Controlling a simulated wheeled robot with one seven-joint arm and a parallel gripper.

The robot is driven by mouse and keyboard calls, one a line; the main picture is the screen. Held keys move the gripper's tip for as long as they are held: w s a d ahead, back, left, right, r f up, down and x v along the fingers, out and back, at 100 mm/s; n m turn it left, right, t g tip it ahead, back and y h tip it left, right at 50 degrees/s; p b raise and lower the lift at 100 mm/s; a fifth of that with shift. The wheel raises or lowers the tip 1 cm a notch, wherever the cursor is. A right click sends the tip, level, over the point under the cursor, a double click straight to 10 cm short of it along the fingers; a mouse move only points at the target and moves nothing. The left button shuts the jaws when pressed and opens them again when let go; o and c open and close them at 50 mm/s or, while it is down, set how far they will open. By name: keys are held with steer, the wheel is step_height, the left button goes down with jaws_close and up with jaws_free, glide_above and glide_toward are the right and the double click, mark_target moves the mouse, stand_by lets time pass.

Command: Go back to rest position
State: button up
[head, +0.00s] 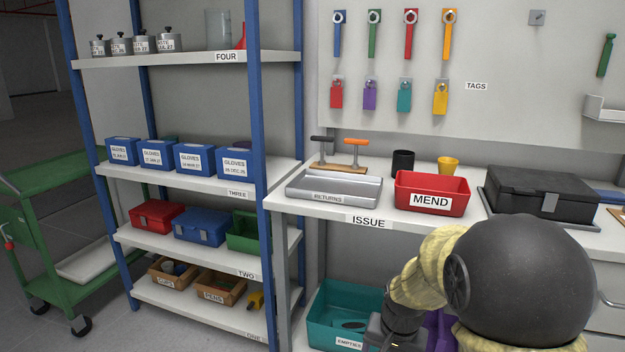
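My gripper (386,339) shows only in part at the bottom edge of the head view, below my beige-sleeved arm with its large dark round joint. It points down in front of the teal bin marked EMPTIES (318,313), under the ISSUE counter (300,198). I cannot see its fingertips clearly, nor whether it holds anything. A dark flat item lies in the teal bin, partly hidden. A purple bin (441,327) shows beside the gripper, mostly covered by my arm.
On the counter are the RETURNS tray (333,198), red MEND bin (452,210), black cup (402,163), yellow cup (448,166) and black case (541,205). A blue-post shelf (257,117) stands left, a green cart (58,210) beyond it. Tools and tags hang on the wall board.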

steer(key=s+r+n+p, duration=0.15)
steer(key=s+n, duration=0.35)
steer(key=s, duration=0.7)
step_height(320, 180, up, 38)
steer(key=p, duration=3.7)
steer(key=shift+w+a+t, duration=0.15)
steer(key=shift+a+t, duration=0.15)
steer(key=shift+a, duration=0.05)
steer(key=shift+f, duration=0.1)
